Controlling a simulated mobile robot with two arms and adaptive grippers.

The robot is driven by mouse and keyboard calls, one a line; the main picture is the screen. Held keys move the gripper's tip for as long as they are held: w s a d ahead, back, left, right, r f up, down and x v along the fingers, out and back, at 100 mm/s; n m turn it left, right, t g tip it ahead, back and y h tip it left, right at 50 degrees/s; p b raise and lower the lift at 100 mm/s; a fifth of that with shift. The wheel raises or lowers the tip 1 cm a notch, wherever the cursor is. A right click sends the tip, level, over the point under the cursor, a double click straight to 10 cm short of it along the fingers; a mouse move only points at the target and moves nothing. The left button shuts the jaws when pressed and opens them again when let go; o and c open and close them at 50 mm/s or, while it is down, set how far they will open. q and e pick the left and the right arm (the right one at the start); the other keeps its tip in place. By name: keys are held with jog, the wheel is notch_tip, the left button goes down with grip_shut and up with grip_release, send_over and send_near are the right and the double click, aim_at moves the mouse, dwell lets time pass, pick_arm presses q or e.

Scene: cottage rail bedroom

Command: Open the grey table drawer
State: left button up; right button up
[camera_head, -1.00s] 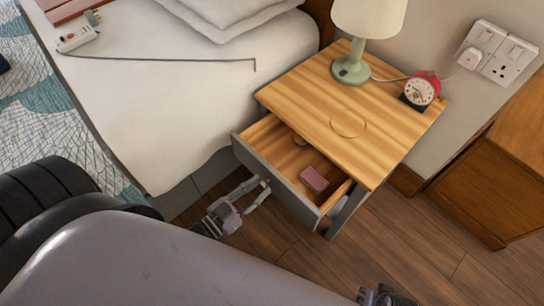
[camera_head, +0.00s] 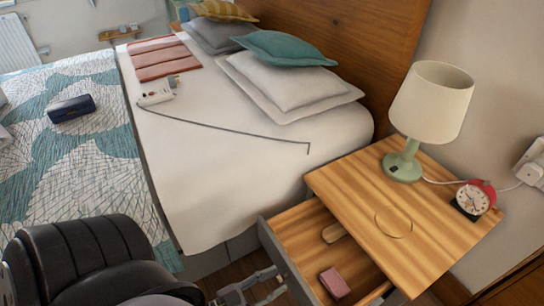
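The grey-fronted drawer (camera_head: 290,268) of the bedside table (camera_head: 345,195) stands pulled out. Its light wooden inside shows, with a dark pink box (camera_head: 334,283) and a flat wooden item (camera_head: 334,232) in it. My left gripper (camera_head: 281,281) is at the bottom edge of the view, just outside the drawer front. Its two fingers look apart and point toward the front. The handle cannot be made out, and I cannot tell whether the fingers touch it. The lower part of the drawer front is cut off by the picture edge. My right gripper is not in view.
A green lamp (camera_head: 404,166) and a red alarm clock (camera_head: 474,199) stand on the tabletop. The bed (camera_head: 225,205) is close on the left, with pillows, a power strip (camera_head: 155,98) and a thin dark rod or cable on it. A wall socket (camera_head: 533,165) is at right.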

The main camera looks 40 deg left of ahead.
pick_arm(q)
jog(key=shift+o, duration=1.2)
jog(key=v, duration=1.2)
